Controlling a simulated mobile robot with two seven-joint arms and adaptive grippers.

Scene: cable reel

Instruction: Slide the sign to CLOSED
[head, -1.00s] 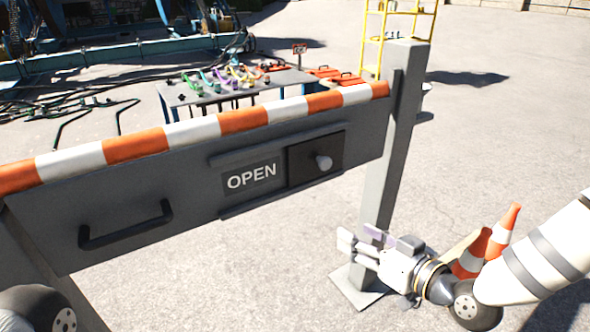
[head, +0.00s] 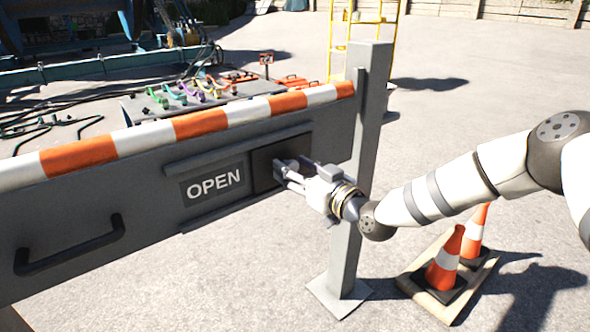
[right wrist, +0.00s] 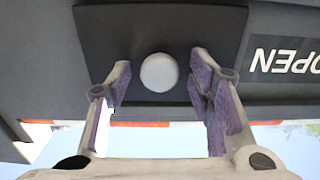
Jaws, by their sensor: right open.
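The sign (head: 214,186) on the grey barrier board reads OPEN. To its right, a dark sliding plate (head: 263,171) covers the other half of the rail slot. A pale round knob (right wrist: 159,72) sticks out of the plate in the right wrist view. My right gripper (head: 285,172) is at the plate in the head view, its fingers partly hiding the knob. In the right wrist view its fingers (right wrist: 158,88) are spread apart, one on each side of the knob, with gaps to it. My left gripper is not in view.
A black handle (head: 70,246) is on the board's left part. A grey post (head: 358,170) stands at the board's right end. Traffic cones (head: 446,260) stand on a wooden base at lower right. A table with colourful parts (head: 190,95) is behind the barrier.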

